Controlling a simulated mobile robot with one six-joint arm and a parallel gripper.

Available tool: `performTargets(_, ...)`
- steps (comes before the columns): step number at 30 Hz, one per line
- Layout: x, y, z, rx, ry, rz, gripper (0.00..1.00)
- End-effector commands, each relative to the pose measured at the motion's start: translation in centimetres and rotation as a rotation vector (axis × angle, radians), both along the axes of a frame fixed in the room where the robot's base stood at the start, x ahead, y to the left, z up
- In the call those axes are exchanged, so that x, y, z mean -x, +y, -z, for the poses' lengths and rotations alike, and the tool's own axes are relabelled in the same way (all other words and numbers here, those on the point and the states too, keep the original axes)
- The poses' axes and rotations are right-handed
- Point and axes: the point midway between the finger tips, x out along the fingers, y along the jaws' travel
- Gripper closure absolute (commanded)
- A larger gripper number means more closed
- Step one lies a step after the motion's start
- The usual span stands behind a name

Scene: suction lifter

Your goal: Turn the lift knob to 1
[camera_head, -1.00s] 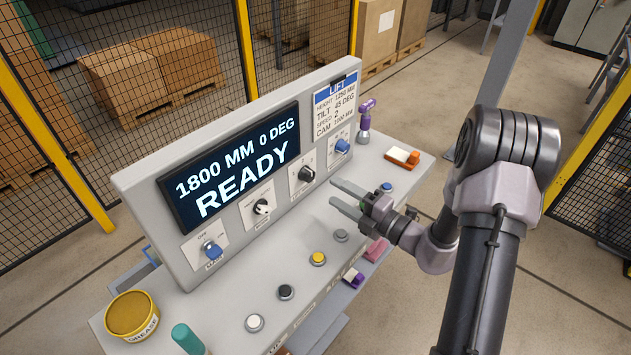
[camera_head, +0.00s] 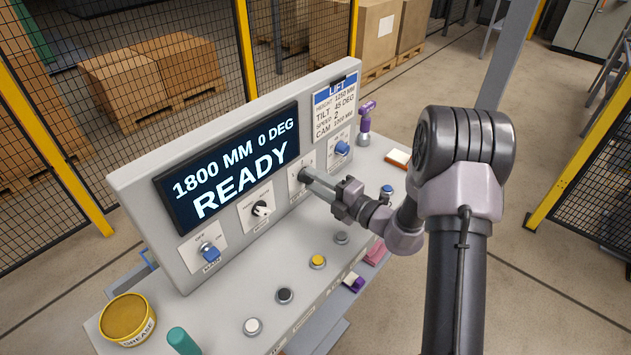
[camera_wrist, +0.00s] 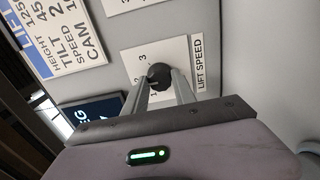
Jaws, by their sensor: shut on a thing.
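The black lift speed knob (camera_wrist: 159,75) is on a white plate marked 1, 2 and 3 (camera_wrist: 140,65), with "LIFT SPEED" beside it in the wrist view. My gripper (camera_wrist: 164,82) has its two fingers on either side of the knob and is shut on it. In the head view my gripper (camera_head: 307,178) reaches the panel from the right, and its fingers cover most of the knob. I cannot tell which number the knob points at.
The display (camera_head: 232,168) reads 1800 MM 0 DEG READY. Buttons line the desk, including a yellow one (camera_head: 318,261). A grease tin (camera_head: 127,315) stands front left.

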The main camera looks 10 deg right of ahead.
Motion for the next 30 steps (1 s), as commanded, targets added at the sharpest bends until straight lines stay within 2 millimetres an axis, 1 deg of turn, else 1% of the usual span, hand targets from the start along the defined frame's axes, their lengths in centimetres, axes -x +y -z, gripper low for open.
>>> performTargets(5,0.01,-0.01,0.00,0.011,-0.008,0.000,1.00)
performTargets(11,0.01,0.00,0.01,0.074,-0.054,0.000,1.00)
performTargets(17,0.02,0.00,0.04,0.201,-0.146,-0.001,1.00)
performTargets(30,0.02,-0.01,0.17,0.536,-0.389,0.000,1.00)
